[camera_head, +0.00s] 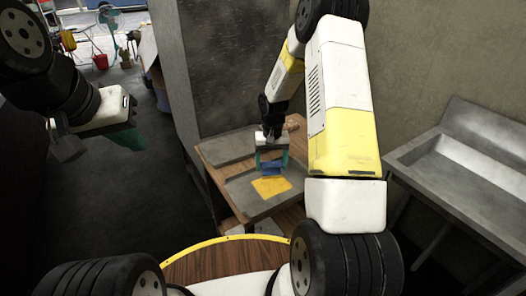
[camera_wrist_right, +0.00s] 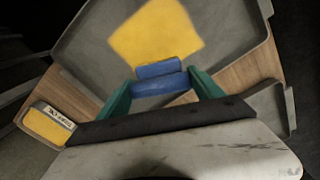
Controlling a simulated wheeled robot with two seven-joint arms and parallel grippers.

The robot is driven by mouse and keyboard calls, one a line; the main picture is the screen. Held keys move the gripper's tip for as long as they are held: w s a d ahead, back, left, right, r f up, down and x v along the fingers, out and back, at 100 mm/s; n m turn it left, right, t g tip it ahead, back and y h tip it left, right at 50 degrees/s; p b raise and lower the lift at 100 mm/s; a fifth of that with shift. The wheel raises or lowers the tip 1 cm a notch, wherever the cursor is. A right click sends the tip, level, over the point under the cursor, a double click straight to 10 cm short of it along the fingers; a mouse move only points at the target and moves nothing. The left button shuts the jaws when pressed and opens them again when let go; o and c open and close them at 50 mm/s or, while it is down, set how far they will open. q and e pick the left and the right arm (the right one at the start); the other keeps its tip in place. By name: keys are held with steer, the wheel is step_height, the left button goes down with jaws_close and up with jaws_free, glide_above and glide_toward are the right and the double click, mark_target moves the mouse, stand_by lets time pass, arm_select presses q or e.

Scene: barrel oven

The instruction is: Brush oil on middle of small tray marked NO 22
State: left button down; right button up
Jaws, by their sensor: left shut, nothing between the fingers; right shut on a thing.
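My right gripper (camera_head: 271,164) is over a wooden table, its teal fingers shut on a small blue thing, likely the brush (camera_head: 272,169). The brush also shows between the fingertips in the right wrist view (camera_wrist_right: 158,78). A grey tray (camera_head: 240,190) lies under it, its raised rim clear in the right wrist view (camera_wrist_right: 85,45). A flat yellow patch (camera_head: 271,187) is on the tray, just beyond the brush in the wrist view (camera_wrist_right: 155,32). Whether the brush touches the tray is unclear. I cannot read NO 22 on a tray. My left gripper (camera_head: 132,139) is shut and empty, away from the table.
Another grey tray (camera_head: 228,148) lies further back on the table. A small yellow item with a white label (camera_wrist_right: 48,124) shows at lower left in the right wrist view. A metal sink (camera_head: 450,160) stands right, a dark wall behind the table.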

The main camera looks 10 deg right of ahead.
steer(key=shift+w+a, duration=0.1)
steer(key=shift+w, duration=0.25)
step_height(320, 180, up, 3)
steer(key=shift+f, duration=0.2)
steer(key=shift+r, duration=2.8)
steer(key=shift+a, duration=0.1)
